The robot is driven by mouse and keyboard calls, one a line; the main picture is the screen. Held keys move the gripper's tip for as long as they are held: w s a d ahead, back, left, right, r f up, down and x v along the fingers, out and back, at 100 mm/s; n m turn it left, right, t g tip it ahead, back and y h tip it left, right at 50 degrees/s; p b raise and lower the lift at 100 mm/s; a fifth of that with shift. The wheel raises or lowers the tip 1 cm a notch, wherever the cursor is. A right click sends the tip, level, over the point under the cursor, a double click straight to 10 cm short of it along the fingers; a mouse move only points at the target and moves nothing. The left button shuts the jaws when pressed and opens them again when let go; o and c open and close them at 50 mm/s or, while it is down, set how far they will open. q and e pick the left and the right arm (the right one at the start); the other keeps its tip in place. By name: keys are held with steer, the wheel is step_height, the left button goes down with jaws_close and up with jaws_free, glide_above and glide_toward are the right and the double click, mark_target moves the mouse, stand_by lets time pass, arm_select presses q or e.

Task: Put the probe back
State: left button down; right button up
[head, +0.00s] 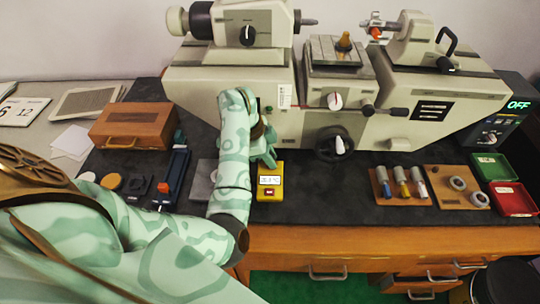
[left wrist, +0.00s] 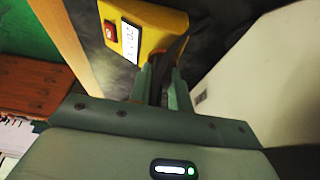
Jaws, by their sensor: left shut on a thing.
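The yellow meter (head: 269,183) with a lit display and a red button lies on the dark mat in front of the lathe-like machine. It also shows at the top of the left wrist view (left wrist: 158,20). My left gripper (head: 268,160) is just behind the meter in the head view, pointing down. In the left wrist view its fingers (left wrist: 163,88) are shut on a dark, slim thing (left wrist: 171,56), which seems to be the probe, right beside the meter. The probe's tip and any holder are hidden. My right gripper is not in view.
The large beige machine (head: 230,85) stands close behind the gripper. A grey block (head: 203,178) lies left of the meter. Wooden boards with plug gauges (head: 401,186) and rings (head: 459,186) lie to the right, near green and red bins (head: 513,198). The mat right of the meter is clear.

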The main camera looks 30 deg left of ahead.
arm_select(q)
steer(key=shift+f, duration=0.3)
stand_by(0.5)
steer(key=c, duration=1.2)
jaws_free()
step_height(320, 180, up, 9)
steer(key=p, duration=0.7)
steer(key=shift+f, duration=0.25)
steer(key=shift+s+f, duration=0.1)
